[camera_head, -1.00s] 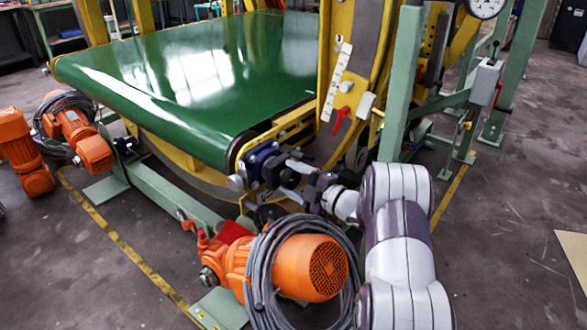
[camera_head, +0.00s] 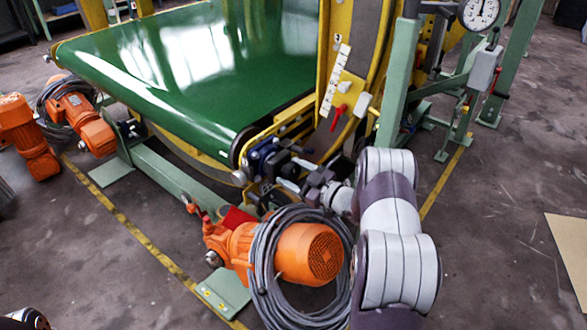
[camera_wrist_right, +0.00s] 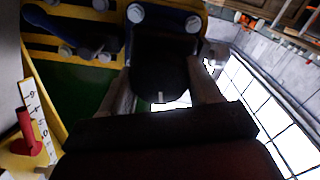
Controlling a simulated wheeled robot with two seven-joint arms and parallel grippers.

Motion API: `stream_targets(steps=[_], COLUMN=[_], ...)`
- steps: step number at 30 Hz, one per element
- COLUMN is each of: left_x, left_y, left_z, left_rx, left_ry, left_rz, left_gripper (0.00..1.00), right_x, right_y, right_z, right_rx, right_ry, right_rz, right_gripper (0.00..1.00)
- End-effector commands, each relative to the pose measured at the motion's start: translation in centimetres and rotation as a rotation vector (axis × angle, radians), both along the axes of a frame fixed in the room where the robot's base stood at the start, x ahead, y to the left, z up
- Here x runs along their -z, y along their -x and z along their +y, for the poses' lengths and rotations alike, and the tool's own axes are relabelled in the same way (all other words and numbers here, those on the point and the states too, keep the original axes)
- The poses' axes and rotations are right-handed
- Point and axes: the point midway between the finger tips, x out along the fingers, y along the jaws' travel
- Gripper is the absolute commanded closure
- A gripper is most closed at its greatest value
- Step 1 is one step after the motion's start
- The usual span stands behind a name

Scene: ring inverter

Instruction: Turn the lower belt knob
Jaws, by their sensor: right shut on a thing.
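The lower belt knob shows as a dark block (camera_wrist_right: 160,76) between the two fingers of my right gripper in the right wrist view. In the head view my right gripper (camera_head: 293,178) reaches from the right to the blue and black belt mechanism (camera_head: 264,157) at the near corner of the green belt (camera_head: 200,80). The gripper is shut on the knob, and its fingers hide most of the knob in the head view. How far the knob is turned cannot be told.
An orange motor (camera_head: 308,254) with coiled grey cable (camera_head: 262,270) stands just below my right arm. A green post (camera_head: 400,85) and a red lever (camera_head: 339,117) are close above the gripper.

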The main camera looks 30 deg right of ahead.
Motion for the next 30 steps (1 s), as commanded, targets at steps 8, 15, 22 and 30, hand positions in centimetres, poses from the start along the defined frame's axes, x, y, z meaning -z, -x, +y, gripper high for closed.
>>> stream_targets(steps=[8,15,22,30], left_x=[-0.79,-0.85,-0.84,-0.84], left_y=[0.0,0.0,0.0,0.0], left_z=[0.0,0.0,0.0,0.0], left_rx=[0.0,0.0,0.0,0.0], left_ry=[0.0,0.0,0.0,0.0], left_rz=[0.0,0.0,0.0,0.0], left_gripper=[0.3,0.3,0.3,0.3], right_x=[0.09,0.18,0.19,0.1], right_y=[0.06,0.06,0.05,0.02], right_z=[0.06,0.05,0.05,0.02], right_rx=[-0.001,-0.001,-0.001,-0.001], right_ry=[-0.072,-0.086,-0.086,-0.085], right_rz=[0.033,0.039,0.039,0.036], right_gripper=[0.68,0.68,0.68,0.13])
